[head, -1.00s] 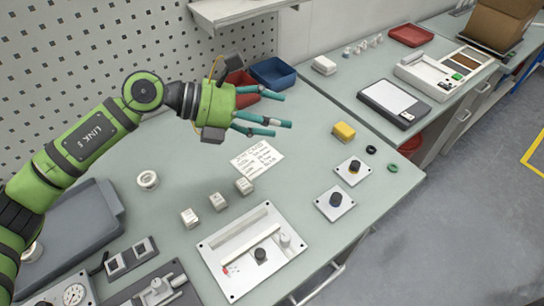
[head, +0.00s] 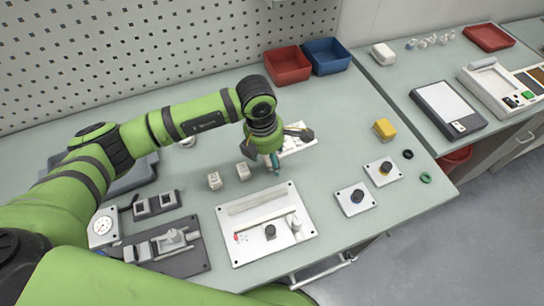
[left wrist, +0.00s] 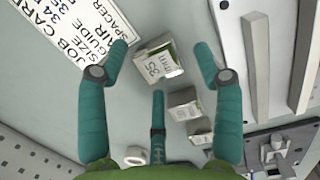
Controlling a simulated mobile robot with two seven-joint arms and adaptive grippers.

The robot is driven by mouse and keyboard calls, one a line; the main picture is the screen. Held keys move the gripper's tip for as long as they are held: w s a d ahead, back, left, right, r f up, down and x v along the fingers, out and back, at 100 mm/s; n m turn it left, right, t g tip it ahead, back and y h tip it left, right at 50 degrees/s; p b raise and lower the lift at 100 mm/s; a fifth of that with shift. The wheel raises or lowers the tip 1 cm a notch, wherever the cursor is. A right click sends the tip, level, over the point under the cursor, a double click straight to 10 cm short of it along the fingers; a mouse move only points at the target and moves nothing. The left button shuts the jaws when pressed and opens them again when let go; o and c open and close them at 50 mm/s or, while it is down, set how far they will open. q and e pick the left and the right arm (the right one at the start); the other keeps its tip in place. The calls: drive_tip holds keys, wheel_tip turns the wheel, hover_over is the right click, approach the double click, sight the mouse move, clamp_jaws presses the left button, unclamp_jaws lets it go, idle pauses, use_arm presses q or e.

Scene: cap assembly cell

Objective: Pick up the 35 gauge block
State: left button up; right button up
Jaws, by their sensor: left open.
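The 35 gauge block (left wrist: 160,60) is a small pale block with a dark "35 mm" label, lying on the bench in the left wrist view. My left gripper (left wrist: 161,56) is open, with teal fingers on both sides of this block and a third finger below it in the picture. No finger clearly touches it. In the head view my left gripper (head: 274,163) points down at the bench and hides this block. Two other small blocks (head: 243,171) (head: 214,181) stand to its left; they also show in the left wrist view (left wrist: 183,103).
A job card (head: 296,142) lies close behind the gripper. A white fixture plate (head: 230,250) is in front of it. Red (head: 288,66) and blue (head: 327,56) bins stand behind.

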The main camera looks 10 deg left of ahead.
use_arm(q)
drive_tip(key=shift+w+d+f, duration=0.1)
drive_tip(key=shift+d+f, duration=0.05)
drive_tip(key=shift+f, duration=0.55)
clamp_jaws()
drive_tip(key=shift+r, duration=0.1)
